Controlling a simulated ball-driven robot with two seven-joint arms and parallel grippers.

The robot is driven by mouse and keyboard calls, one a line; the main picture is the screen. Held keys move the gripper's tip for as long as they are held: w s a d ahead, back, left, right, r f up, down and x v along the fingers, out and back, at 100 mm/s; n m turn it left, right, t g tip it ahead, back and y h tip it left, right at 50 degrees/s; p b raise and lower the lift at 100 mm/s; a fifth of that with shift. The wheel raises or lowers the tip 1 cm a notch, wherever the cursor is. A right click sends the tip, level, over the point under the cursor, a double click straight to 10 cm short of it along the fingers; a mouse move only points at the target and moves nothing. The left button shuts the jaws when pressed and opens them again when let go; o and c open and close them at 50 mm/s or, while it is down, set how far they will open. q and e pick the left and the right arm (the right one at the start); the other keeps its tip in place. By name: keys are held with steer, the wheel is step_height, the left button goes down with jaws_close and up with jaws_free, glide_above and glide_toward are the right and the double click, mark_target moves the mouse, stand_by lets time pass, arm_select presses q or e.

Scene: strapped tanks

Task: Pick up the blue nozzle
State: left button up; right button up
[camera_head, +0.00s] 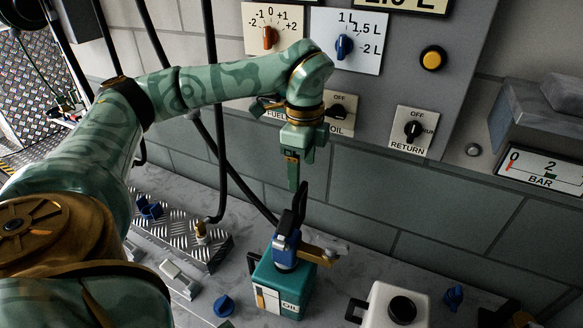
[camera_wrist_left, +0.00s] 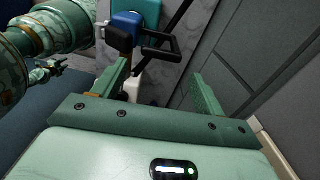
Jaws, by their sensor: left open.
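The blue nozzle (camera_head: 286,246) stands upright on top of the teal OIL tank (camera_head: 270,284), with a black upper part and a tan lever sticking out to the right. In the left wrist view, a blue body with a black loop (camera_wrist_left: 126,28) shows beyond the fingers, apparently the same nozzle. My left gripper (camera_head: 293,178) hangs above the nozzle, fingers pointing down, apart from it. In the wrist view the left gripper (camera_wrist_left: 160,72) is open, with nothing between its fingers. My right gripper does not show clearly.
A wall panel with knobs (camera_head: 344,46) stands behind my arm. A white can with a black cap (camera_head: 402,309) stands right of the tank. A blue wing-shaped piece (camera_head: 223,306) lies left of it. Black hoses (camera_head: 222,165) hang behind the tank. A chequered metal block (camera_head: 178,230) is at left.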

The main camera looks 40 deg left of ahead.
mark_target(303, 190)
arm_select(q)
step_height(303, 190, down, 5)
steer(key=shift+w+d+f+b, duration=0.1)
steer(key=shift+w+b, duration=0.05)
steer(key=shift+b, duration=0.2)
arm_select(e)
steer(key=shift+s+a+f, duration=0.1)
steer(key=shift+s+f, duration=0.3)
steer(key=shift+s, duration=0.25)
arm_select(q)
steer(key=shift+c, duration=0.3)
jaws_close()
steer(key=shift+r, duration=0.25)
